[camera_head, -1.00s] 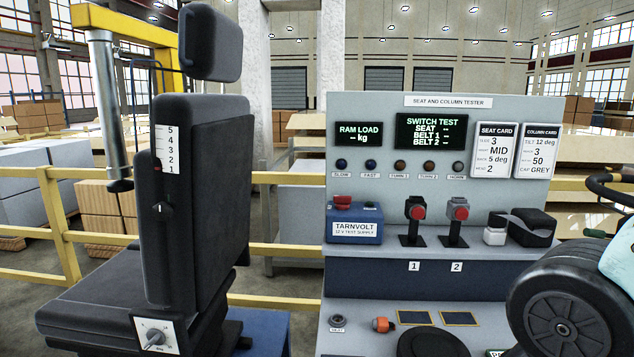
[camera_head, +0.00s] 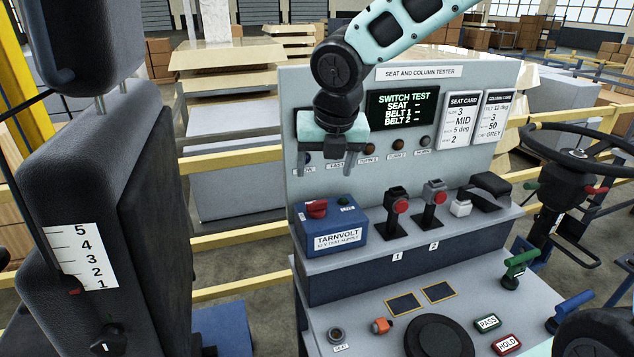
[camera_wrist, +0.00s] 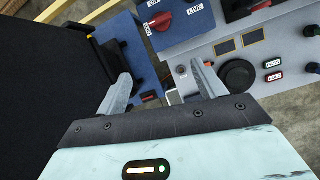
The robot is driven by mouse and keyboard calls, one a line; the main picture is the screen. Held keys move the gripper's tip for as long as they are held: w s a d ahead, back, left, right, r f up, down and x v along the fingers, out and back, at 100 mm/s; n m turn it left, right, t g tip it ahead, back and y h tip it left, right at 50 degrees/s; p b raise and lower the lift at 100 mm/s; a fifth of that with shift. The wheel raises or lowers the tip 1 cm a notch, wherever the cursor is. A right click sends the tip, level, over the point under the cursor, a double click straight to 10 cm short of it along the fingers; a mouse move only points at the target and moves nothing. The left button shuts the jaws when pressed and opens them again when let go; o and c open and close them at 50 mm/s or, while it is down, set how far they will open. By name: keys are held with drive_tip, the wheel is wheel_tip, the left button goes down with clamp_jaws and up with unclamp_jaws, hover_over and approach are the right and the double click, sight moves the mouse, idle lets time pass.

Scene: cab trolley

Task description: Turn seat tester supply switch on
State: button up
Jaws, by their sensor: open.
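The supply switch is a red knob (camera_head: 317,208) on top of the blue TARNVOLT 12 V test supply box (camera_head: 338,238), at the left of the tester's shelf. In the wrist view the red knob (camera_wrist: 160,20) shows near the top edge, with an ON label beside it and a LIVE label to its right. I cannot tell its setting. My gripper (camera_head: 330,165) is open and empty, pointing down above the supply box and apart from the knob. In the wrist view the knob lies beyond the gap between my fingertips (camera_wrist: 160,72).
The tester panel (camera_head: 460,88) stands behind my gripper. Two red-buttoned buckle stands (camera_head: 396,205) (camera_head: 434,198) are right of the box. A black seat (camera_head: 95,210) fills the left side. A steering wheel (camera_head: 580,150) is at right.

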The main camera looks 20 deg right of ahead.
drive_tip(key=w+d+r+n, duration=0.1)
drive_tip(key=w+r+n, duration=0.1)
approach(317, 202)
drive_tip(key=x, duration=0.8)
drive_tip(key=shift+w+f+b, duration=0.15)
drive_tip(key=shift+f+b, duration=0.15)
drive_tip(key=shift+f, duration=0.1)
drive_tip(key=c, duration=1)
